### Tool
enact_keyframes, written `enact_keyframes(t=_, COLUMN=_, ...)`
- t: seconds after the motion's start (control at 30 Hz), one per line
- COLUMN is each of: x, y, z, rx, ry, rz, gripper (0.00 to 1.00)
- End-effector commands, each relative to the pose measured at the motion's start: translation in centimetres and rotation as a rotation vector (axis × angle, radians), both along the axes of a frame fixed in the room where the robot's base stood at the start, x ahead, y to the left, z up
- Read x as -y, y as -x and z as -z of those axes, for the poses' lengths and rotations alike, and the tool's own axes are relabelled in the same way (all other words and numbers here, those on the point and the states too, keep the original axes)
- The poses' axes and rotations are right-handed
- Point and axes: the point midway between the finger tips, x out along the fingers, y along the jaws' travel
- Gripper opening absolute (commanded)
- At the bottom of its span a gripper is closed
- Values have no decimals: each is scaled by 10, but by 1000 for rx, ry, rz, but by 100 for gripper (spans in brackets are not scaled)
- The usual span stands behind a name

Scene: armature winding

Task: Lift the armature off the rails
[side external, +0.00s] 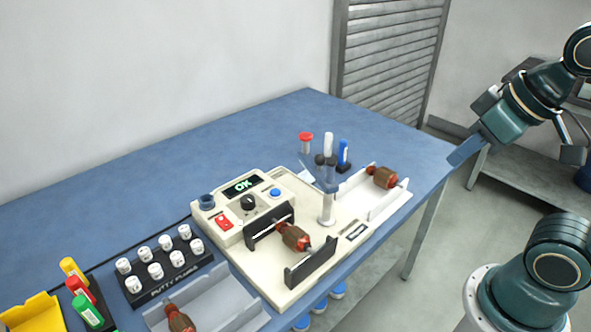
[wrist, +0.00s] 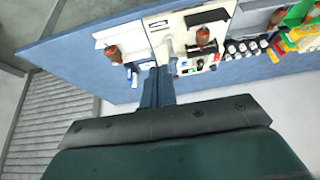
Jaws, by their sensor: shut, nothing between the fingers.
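A reddish-brown armature (side external: 293,236) lies across two dark upright rails (side external: 312,262) on the cream tester; it also shows in the wrist view (wrist: 203,37). A second armature (side external: 381,177) lies in the white tray at the tester's right end and shows in the wrist view (wrist: 112,54). A third armature (side external: 180,318) is in the grey tray at lower left, partly cut off by the frame. My gripper (side external: 458,154) is shut and empty, off to the right of the bench and apart from every armature. Its fingers (wrist: 154,80) point toward the bench in the wrist view.
The tester's display (side external: 243,186) reads OK. A post with probes (side external: 327,198) stands between the central armature and the white tray (side external: 392,202). A putty rack (side external: 165,268), a yellow bin (side external: 36,314) and several bottles stand at left. The back of the blue bench (side external: 150,170) is clear.

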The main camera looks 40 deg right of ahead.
Motion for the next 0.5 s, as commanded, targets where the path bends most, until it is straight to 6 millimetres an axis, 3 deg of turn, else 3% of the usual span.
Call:
enact_keyframes(t=0.2, x=0, y=0, z=0, rx=0, ry=0, rz=0, gripper=0)
enact_keyframes(t=0.5, x=0, y=0, z=0, rx=0, ry=0, rz=0, gripper=57)
